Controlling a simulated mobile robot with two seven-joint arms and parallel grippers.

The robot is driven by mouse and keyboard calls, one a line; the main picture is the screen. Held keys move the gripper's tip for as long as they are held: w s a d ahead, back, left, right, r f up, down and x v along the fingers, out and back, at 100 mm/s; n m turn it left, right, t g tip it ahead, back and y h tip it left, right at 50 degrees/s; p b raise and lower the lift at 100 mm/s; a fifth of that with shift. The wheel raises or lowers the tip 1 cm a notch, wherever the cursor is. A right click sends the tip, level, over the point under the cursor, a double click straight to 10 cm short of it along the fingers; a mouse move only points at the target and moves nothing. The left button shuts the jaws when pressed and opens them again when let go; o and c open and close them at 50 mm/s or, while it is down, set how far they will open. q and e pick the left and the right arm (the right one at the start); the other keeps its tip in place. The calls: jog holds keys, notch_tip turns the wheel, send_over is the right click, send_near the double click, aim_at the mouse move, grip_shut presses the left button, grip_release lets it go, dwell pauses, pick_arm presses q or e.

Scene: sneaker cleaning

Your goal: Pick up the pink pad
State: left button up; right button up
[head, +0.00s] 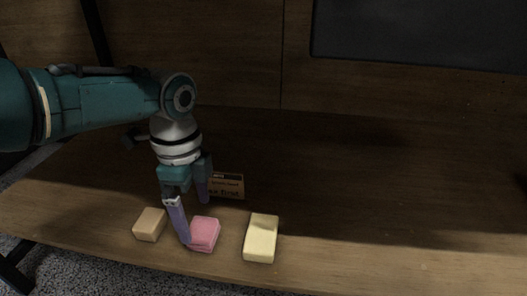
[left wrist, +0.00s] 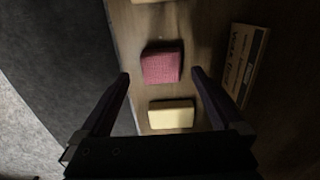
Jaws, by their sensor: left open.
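The pink pad (head: 205,234) lies flat on the wooden table near its front edge, between a tan block and a pale yellow block. My left gripper (head: 194,222) is above the table beside the pad, pointing down. Its fingers are apart, and one finger shows just left of the pad in the head view. In the left wrist view the pad (left wrist: 161,64) lies ahead of the open fingers (left wrist: 160,76), with nothing held between them. My right gripper is not in view.
The tan block (head: 150,224) is left of the pad, and the yellow block (head: 261,238) is to its right. The wooden table (head: 400,220) is clear to the right. A dark panel (head: 420,35) is at the back.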

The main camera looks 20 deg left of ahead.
aim_at(202, 228)
pick_arm(q)
jog(key=shift+w+f, duration=0.15)
jog(key=shift+f, duration=0.3)
jog(key=shift+w+d+f+b, duration=0.1)
jog(key=shift+f+b, duration=0.25)
jog(key=shift+b, duration=0.15)
notch_tip(202, 228, down, 4)
jog(key=b, duration=0.3)
jog(key=shift+d+b, duration=0.15)
jog(key=shift+b, duration=0.15)
jog(key=shift+r, duration=0.1)
jog(key=shift+c, duration=0.6)
jog(key=c, duration=1)
